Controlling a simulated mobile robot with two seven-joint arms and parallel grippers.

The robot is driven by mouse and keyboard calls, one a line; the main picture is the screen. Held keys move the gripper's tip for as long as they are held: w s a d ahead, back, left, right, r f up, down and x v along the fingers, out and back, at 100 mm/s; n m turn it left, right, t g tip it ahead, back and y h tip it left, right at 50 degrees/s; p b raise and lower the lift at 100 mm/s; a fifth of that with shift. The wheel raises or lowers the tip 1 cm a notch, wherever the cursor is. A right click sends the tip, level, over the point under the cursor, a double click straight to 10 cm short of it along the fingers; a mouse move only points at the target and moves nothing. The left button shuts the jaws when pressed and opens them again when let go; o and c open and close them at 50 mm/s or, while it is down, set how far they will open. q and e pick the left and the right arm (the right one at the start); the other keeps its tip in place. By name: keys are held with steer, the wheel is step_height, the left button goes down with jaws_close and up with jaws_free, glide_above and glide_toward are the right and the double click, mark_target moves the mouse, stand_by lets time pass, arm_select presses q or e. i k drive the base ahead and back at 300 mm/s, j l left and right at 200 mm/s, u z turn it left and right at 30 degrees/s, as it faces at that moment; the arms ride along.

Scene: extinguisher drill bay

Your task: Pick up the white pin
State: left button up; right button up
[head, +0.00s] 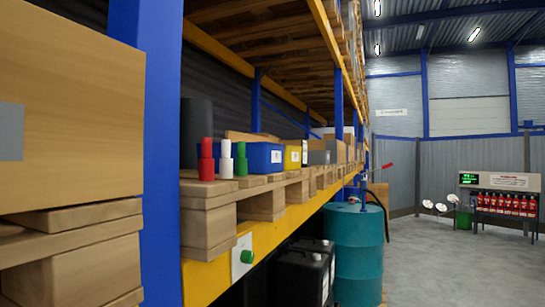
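The white pin (226,161) stands upright on a pallet (208,189) on the shelf, left of the middle of the head view. It is between a red pin (206,160) on its left and a green pin (241,160) on its right. All three have a narrower upper part and a wider base. No gripper touches the white pin. Neither of my grippers is in view.
A blue upright (162,150) and large cardboard box (70,105) fill the left side. A dark cylinder (196,128) and blue bin (265,156) stand behind the pins. A teal drum (356,245) stands beside the rack. Open floor (440,265) lies to the right, with red extinguishers (508,204) beyond.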

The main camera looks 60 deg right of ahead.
mark_target(226, 144)
steer(key=z, duration=1.55)
